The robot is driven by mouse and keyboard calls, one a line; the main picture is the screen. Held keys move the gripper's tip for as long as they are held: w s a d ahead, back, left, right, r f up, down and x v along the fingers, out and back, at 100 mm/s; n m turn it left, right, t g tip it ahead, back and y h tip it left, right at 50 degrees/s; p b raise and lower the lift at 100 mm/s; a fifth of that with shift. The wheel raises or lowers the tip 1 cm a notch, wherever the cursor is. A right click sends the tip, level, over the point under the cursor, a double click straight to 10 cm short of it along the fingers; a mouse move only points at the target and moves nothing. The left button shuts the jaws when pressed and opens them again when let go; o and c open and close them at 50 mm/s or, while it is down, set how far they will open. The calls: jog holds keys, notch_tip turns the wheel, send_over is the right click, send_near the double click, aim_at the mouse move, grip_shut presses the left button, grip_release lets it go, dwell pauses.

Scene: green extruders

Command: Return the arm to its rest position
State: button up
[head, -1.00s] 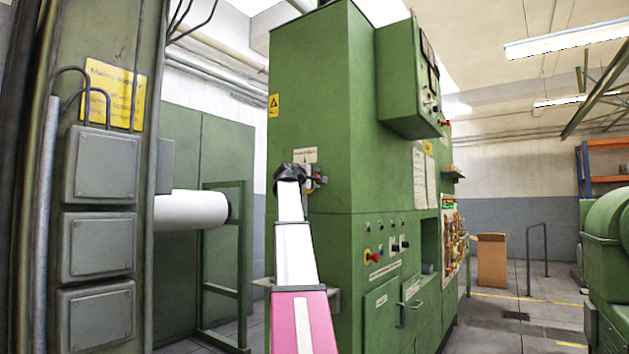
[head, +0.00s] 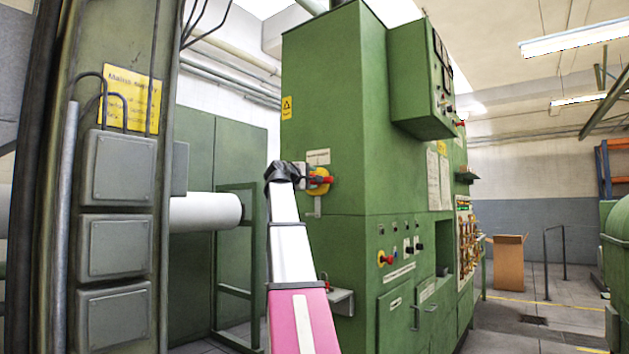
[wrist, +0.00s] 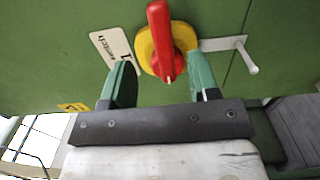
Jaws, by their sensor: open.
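My arm reaches up in front of the green machine cabinet (head: 330,120) in the head view. In the wrist view my gripper (wrist: 160,80) has its two green fingers spread apart, with nothing between them. Just beyond the fingertips is a red rotary handle (wrist: 160,40) on a round yellow plate (wrist: 147,50), fixed to the cabinet's green face. The red handle (head: 327,180) also shows in the head view, just right of my arm's end. The fingers look clear of the handle. In the head view the fingers are too small to make out.
A metal peg (wrist: 248,58) sticks out beside the handle. A small grey shelf (head: 341,302) juts from the cabinet below. A grey post with boxes (head: 122,180) and a white roller (head: 205,212) stand left. Open floor lies right, near a cardboard box (head: 509,262).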

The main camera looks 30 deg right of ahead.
dwell(0.4)
